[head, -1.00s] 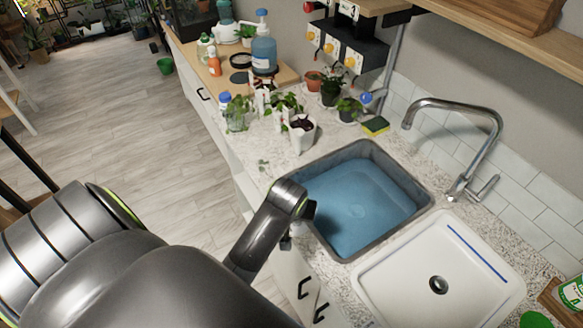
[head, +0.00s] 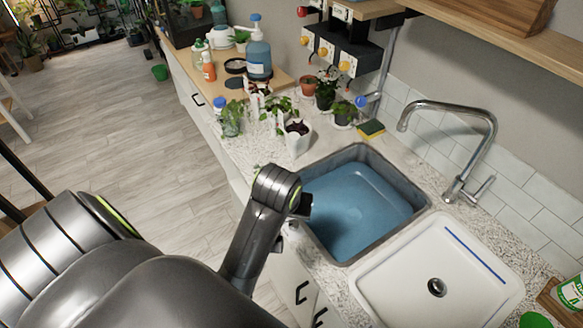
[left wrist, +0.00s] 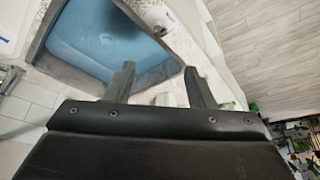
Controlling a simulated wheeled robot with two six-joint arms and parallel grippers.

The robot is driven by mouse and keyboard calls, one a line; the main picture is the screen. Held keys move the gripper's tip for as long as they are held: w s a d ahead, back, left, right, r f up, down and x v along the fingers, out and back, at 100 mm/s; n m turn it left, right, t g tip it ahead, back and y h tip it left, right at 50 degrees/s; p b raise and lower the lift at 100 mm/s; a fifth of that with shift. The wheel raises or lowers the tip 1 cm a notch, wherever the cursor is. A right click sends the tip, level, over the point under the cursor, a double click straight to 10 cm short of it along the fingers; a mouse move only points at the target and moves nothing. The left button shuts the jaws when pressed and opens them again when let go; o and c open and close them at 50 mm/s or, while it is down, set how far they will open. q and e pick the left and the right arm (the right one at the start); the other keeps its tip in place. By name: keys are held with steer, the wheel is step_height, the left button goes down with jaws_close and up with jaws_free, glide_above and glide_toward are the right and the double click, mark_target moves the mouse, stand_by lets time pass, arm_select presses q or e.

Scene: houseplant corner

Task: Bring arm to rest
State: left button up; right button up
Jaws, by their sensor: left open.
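My left arm comes in from the lower left in the head view, and its wrist end (head: 300,205) is at the front left edge of the sink. The fingers are small and partly hidden behind the wrist there. In the left wrist view the left gripper (left wrist: 158,84) has its two fingers spread apart, with nothing between them. The sink basin with blue water (left wrist: 100,40) lies beyond the fingers in that view. My right gripper is not in view.
The water-filled sink (head: 360,205) and a white basin (head: 440,270) sit in the speckled counter beneath a tap (head: 470,125). A white pot (head: 297,138), other potted plants and a sponge (head: 371,129) stand behind. Open floor (head: 130,130) lies left.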

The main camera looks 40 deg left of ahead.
arm_select(q)
steer(key=s+a+f+m, duration=0.2)
steer(key=s+f, duration=0.1)
steer(key=s, duration=0.5)
steer(key=s+a+f+m, duration=0.2)
steer(key=s+a+f, duration=0.15)
steer(key=s, duration=0.55)
step_height(320, 180, down, 30)
steer(key=g+b, duration=0.2)
steer(key=b, duration=0.4)
steer(key=s+f+b, duration=0.3)
steer(key=s+f, duration=0.4)
steer(key=f, duration=0.4)
steer(key=s+f+g+b, duration=0.1)
steer(key=s+f+b, duration=0.2)
steer(key=s+f, duration=0.5)
step_height(320, 180, down, 4)
steer(key=shift+d+r+h, duration=0.25)
steer(key=shift+d+h, duration=0.1)
steer(key=shift+h, duration=0.05)
